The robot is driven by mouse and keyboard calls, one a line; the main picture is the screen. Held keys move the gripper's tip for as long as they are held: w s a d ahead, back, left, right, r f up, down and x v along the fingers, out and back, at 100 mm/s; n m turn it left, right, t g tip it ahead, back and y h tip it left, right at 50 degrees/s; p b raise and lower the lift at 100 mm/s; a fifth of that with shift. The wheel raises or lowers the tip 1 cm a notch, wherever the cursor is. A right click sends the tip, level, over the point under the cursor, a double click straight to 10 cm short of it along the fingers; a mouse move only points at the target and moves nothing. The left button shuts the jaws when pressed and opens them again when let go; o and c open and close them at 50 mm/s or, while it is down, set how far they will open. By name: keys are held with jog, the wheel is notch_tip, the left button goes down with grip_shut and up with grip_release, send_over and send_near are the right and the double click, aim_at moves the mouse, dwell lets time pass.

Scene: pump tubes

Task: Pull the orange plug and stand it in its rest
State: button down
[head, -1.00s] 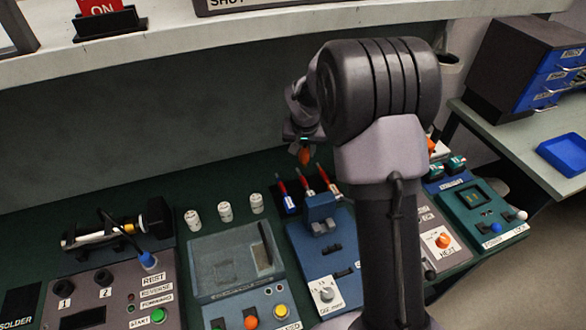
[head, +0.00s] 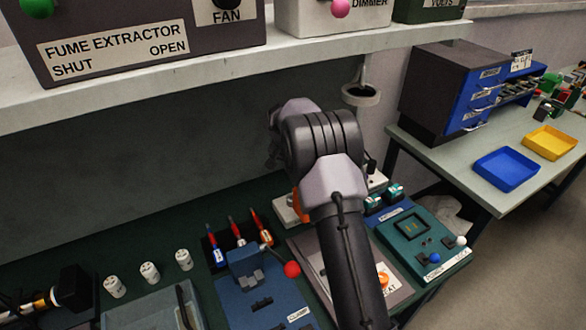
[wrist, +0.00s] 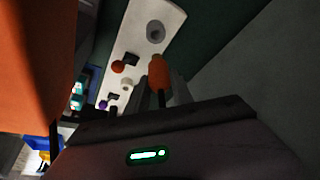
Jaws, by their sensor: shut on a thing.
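My gripper (wrist: 168,90) shows in the wrist view, shut on the orange plug (wrist: 157,72). The plug has a rounded orange body and a dark thin part between the fingers. It is in front of a white panel (wrist: 138,45). A grey round fitting with a dark opening (wrist: 155,32) is on that panel, just above the plug in the picture. I cannot tell how far apart they are. In the head view, my arm hides the gripper. An orange part (head: 299,207) shows beside my arm over the white panel; I cannot tell what it is.
A large orange surface (wrist: 35,65) fills the wrist view's left side. An orange knob (wrist: 118,66) is on the panel. In the head view, a red-ball lever (head: 291,270), several red-tipped tools (head: 237,229) and a teal device (head: 422,240) stand nearby. The shelf (head: 160,95) overhangs the bench.

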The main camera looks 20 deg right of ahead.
jog(key=shift+d, duration=0.1)
jog(key=shift+a, duration=0.55)
jog(key=shift+d, duration=0.1)
notch_tip(320, 180, down, 6)
jog(key=b, duration=0.5)
jog(key=shift+r, duration=0.1)
jog(key=shift+b, duration=0.7)
dwell(0.8)
jog(key=shift+f+b, duration=0.3)
jog(key=shift+f, duration=0.2)
jog(key=shift+f+b, duration=1.15)
jog(key=shift+f, duration=0.2)
jog(key=c, duration=1)
grip_release()
jog(key=shift+c, duration=0.2)
